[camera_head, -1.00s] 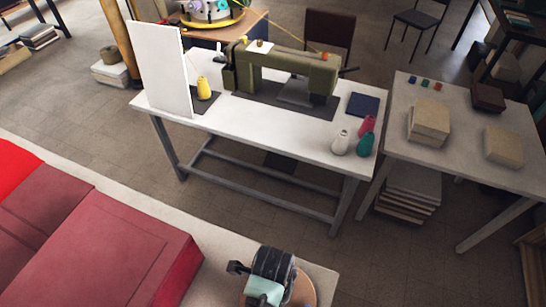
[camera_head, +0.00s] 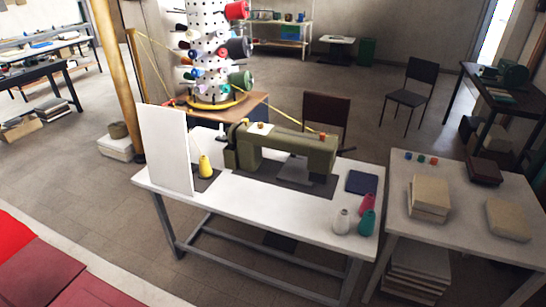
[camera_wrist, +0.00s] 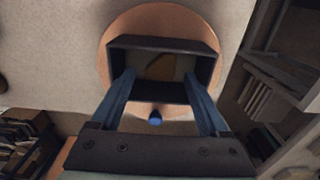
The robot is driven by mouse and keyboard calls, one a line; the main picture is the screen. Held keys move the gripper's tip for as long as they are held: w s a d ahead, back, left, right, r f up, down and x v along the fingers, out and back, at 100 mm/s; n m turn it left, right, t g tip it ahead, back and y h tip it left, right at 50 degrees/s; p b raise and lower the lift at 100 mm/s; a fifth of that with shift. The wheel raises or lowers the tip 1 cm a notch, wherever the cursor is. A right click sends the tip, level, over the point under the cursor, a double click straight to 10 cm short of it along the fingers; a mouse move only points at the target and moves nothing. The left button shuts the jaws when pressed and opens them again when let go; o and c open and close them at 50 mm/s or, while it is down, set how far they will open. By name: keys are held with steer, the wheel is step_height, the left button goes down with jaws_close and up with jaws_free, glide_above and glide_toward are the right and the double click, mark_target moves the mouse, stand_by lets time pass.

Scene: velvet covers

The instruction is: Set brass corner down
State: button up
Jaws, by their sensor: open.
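In the wrist view a small dull brass-coloured piece (camera_wrist: 162,66), which may be the brass corner, lies inside a dark open-topped box (camera_wrist: 208,47). The box stands on a round tan disc (camera_wrist: 117,32) on a pale tabletop. My gripper (camera_wrist: 158,78) is open, its two blue-grey fingers spread apart over the near part of the box. The fingertips reach the box's side walls in the picture; I cannot tell whether they touch. Nothing shows held between them. A blue knob (camera_wrist: 155,118) shows between the fingers. My gripper is outside the head view.
In the head view a white table (camera_head: 250,212) holds a sewing machine (camera_head: 290,150) and thread cones. A side table (camera_head: 455,220) carries beige blocks.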

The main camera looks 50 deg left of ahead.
step_height(320, 180, up, 11)
steer(key=w+r+n+t+y, duration=0.3)
steer(key=w+r+t, duration=0.5)
steer(key=w+r, duration=0.75)
steer(key=w+d+r+n+t, duration=0.2)
steer(key=w+r+t, duration=0.15)
steer(key=r, duration=0.35)
steer(key=w+d+r+n+t, duration=0.1)
steer(key=w+r+t, duration=0.1)
steer(key=w+r, duration=0.35)
steer(key=d+r+n+t, duration=0.1)
steer(key=d+r+t, duration=0.2)
steer(key=r, duration=0.6)
steer(key=d+r+n+t, duration=0.1)
steer(key=d+r+t, duration=0.2)
steer(key=r, duration=0.5)
steer(key=s+d+r+n+t+h, duration=0.1)
steer(key=s+d+r+t, duration=0.3)
steer(key=r, duration=0.5)
steer(key=s+d+r+n+t+h, duration=0.2)
steer(key=s+d+r+t, duration=0.2)
steer(key=r, duration=0.5)
steer(key=shift+s+d+r+n, duration=0.25)
steer(key=shift+s+r+n, duration=0.1)
steer(key=shift+s, duration=0.85)
